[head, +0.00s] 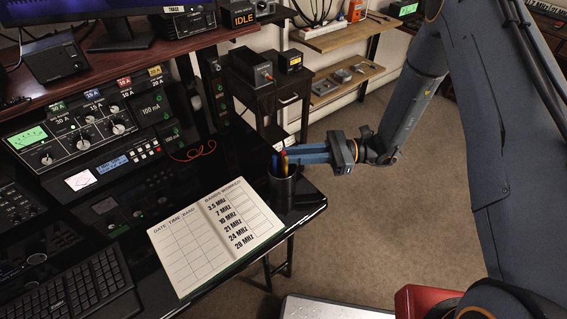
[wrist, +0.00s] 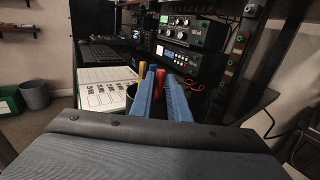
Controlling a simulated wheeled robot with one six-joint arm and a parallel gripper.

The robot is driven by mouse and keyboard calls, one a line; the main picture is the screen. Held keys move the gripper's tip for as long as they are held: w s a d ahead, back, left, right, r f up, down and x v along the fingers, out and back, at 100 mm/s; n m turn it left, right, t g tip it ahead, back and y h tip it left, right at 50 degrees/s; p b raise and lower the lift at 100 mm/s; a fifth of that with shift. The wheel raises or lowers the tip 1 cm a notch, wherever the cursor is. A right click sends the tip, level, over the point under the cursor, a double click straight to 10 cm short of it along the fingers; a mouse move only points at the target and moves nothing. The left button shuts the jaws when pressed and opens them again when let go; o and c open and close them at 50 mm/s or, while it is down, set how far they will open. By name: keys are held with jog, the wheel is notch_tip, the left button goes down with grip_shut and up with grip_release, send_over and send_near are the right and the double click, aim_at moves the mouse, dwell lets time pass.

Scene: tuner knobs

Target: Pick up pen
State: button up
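A dark pen cup (head: 283,188) stands at the desk's right edge, with upright pens in it. A red pen (head: 284,158) and a yellow pen (head: 281,168) show in the head view. My gripper (head: 288,154) reaches in level from the right, its blue fingers at the pen tops. In the wrist view my gripper (wrist: 160,76) has its fingers apart. The red pen (wrist: 160,79) shows between the fingertips; I see no clear contact. The yellow pen (wrist: 141,72) stands left of the left finger. The fingers hide part of the cup and the lower pens.
An open logbook (head: 215,235) lies left of the cup on the black desk. A keyboard (head: 75,300) is at the lower left. Radio gear (head: 85,125) and a shelf stand behind. A red cable (head: 195,152) lies behind the cup.

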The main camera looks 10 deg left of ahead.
jog(key=shift+s+a, duration=0.1)
jog(key=shift+a, duration=0.1)
grip_shut()
jog(key=shift+r, duration=0.1)
